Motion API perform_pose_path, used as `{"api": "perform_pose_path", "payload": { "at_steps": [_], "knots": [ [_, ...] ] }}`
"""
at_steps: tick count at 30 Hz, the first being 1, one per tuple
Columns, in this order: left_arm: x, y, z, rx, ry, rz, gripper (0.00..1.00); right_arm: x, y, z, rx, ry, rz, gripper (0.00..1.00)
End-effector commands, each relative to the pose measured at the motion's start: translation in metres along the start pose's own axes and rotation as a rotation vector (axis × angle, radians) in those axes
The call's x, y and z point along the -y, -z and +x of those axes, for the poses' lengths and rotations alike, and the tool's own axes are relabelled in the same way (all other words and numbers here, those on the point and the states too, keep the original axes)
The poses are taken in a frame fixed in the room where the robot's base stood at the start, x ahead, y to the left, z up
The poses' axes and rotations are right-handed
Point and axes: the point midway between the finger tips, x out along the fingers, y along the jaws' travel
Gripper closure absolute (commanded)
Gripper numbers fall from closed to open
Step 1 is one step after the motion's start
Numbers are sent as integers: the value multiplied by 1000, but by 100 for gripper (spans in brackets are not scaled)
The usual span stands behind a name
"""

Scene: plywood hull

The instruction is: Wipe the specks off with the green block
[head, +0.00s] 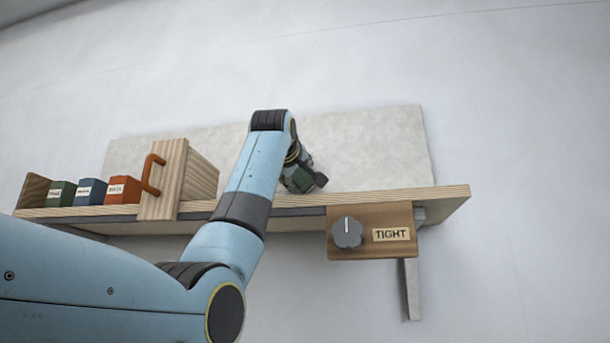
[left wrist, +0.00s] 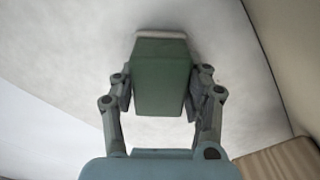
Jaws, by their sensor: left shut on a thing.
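My left gripper (head: 305,178) is in front of the pale board (head: 385,145), just above the shelf. In the left wrist view the same gripper (left wrist: 160,92) is shut on the green block (left wrist: 162,80), with one finger on each side. The block has a pale strip at its far end, which is at or very near the pale board's surface (left wrist: 240,65); I cannot tell if it touches. In the head view the gripper and arm largely hide the block. I can make out no clear specks on the board. My right gripper is not in view.
The wooden shelf (head: 445,198) runs below the board. On its left stand a green box (head: 62,193), a blue box (head: 90,192), an orange box (head: 122,190) and a wooden block with an orange handle (head: 152,175). A grey knob (head: 347,233) sits beside a TIGHT label (head: 391,234).

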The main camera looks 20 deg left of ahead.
Motion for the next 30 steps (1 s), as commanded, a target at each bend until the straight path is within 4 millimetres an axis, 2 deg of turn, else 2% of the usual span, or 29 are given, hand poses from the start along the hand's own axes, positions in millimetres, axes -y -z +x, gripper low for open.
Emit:
{"api": "perform_pose_path", "payload": {
  "at_steps": [9,17,25,30],
  "knots": [
    [20,21,2,-3,1,0,79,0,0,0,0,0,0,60],
    [28,28,2,-2,1,0,79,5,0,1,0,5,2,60],
    [46,45,1,-3,2,1,79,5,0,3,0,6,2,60],
    [50,50,0,-2,1,1,79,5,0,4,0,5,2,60]
  ]
}}
